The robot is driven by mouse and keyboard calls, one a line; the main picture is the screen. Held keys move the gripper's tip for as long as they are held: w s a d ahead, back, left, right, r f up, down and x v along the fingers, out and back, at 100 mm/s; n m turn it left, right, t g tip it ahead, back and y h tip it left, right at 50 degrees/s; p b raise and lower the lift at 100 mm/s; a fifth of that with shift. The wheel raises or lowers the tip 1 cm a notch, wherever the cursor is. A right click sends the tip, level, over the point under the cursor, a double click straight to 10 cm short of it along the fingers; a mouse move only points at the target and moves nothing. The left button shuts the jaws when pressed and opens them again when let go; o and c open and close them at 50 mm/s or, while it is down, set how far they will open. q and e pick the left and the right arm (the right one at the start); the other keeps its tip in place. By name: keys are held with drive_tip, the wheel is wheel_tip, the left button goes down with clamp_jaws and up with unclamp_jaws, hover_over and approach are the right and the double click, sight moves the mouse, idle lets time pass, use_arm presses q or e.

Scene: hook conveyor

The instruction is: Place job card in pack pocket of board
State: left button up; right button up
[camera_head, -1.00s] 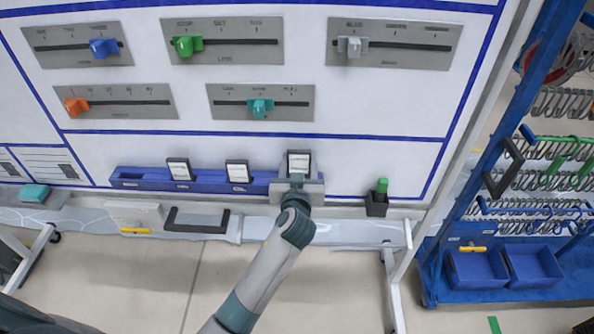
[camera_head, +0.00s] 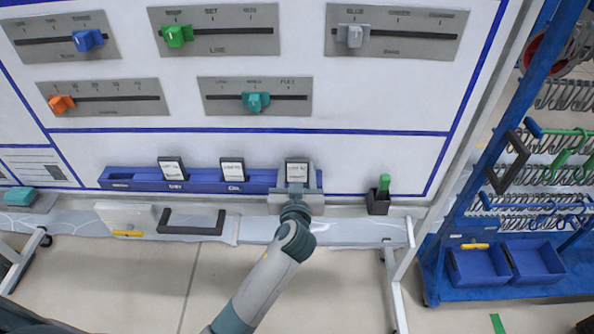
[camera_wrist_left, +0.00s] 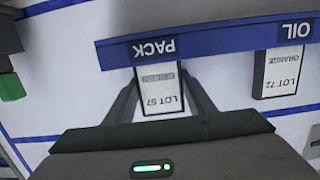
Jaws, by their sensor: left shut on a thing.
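The job card (camera_head: 297,172), white with a dark frame, stands upright at the right-hand pocket of the blue pocket rail (camera_head: 205,187) on the board (camera_head: 300,148). In the left wrist view the card (camera_wrist_left: 158,90) reads LOT 57 upside down. Its lower end meets the blue strip marked PACK (camera_wrist_left: 190,40) and seems to go behind it. My left gripper (camera_head: 297,192) is shut on the card, one finger along each side; the left wrist view shows the gripper (camera_wrist_left: 160,100) too. It hides the PACK pocket front in the head view. My right gripper is out of view.
Two other cards stand in the DRY (camera_head: 172,168) and OIL (camera_head: 232,169) pockets to the left. A black holder (camera_head: 378,203) with a green marker sits close to the right. Sliders line the board above. A blue hook rack (camera_head: 520,235) stands further right.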

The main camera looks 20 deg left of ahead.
use_arm(q)
drive_tip(key=o, duration=1)
drive_tip(key=shift+w+f, duration=0.1)
drive_tip(key=shift+f, duration=0.1)
drive_tip(key=shift+o, duration=0.2)
drive_tip(key=shift+r, duration=0.25)
drive_tip(key=shift+s+f, duration=0.15)
drive_tip(key=shift+s, duration=0.1)
drive_tip(key=b+v, duration=0.3)
drive_tip(key=v, duration=0.8)
drive_tip(key=shift+s, duration=0.25)
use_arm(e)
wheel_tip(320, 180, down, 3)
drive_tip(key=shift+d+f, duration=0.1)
use_arm(q)
drive_tip(key=shift+d, duration=0.15)
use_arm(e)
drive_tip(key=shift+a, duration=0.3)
